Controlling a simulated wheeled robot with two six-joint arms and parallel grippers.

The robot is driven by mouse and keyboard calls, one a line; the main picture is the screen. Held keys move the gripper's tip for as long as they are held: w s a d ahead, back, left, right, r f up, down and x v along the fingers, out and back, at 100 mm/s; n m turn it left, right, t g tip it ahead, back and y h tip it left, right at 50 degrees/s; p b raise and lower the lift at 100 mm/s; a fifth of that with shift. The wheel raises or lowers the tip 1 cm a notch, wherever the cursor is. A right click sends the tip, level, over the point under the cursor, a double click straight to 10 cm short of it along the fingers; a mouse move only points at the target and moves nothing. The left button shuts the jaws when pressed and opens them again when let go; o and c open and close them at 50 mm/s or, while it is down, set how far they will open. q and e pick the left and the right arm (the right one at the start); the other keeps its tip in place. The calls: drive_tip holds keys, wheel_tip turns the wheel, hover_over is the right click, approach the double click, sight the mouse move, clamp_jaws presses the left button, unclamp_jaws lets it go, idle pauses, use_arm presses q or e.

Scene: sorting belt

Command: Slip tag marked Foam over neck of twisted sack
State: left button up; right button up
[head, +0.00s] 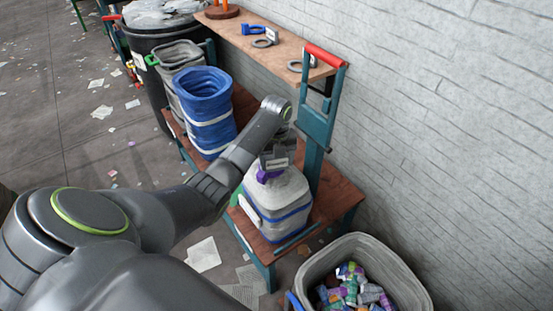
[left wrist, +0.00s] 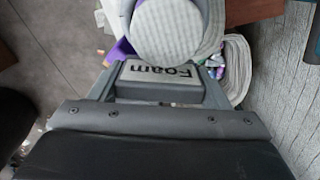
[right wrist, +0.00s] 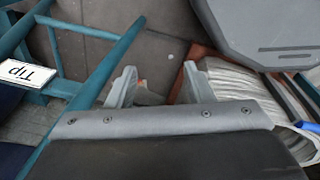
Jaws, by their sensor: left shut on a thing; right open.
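The tag marked Foam (left wrist: 160,72) is between the fingers of my left gripper (left wrist: 155,92), its lettering facing the left wrist camera. A pale, ribbed round surface fills the space just beyond it, edged in grey; I cannot tell whether the tag's ring is around the neck. In the head view, my left gripper (head: 276,158) is directly above the pale sack (head: 277,205) with blue bands. A purple patch (head: 268,176) shows under the gripper. The arm and gripper hide much of the neck. My right gripper (right wrist: 157,88) is open and empty in its wrist view, outside the head view.
The sack stands on a brown bench (head: 335,198) beside a teal post. A blue sack (head: 208,100) stands behind it. A wall shelf (head: 265,45) holds other ringed tags. A bin (head: 402,262) of colourful scraps is at the front right. A Tip label (right wrist: 27,73) shows.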

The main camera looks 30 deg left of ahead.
use_arm(q)
drive_tip(key=shift+s+f, duration=0.1)
drive_tip(key=o, duration=1.1)
drive_tip(key=shift+c, duration=0.2)
wheel_tip(320, 180, up, 9)
drive_tip(key=shift+f, duration=0.1)
wheel_tip(320, 180, up, 9)
drive_tip(key=p, duration=0.8)
drive_tip(key=shift+f, duration=0.2)
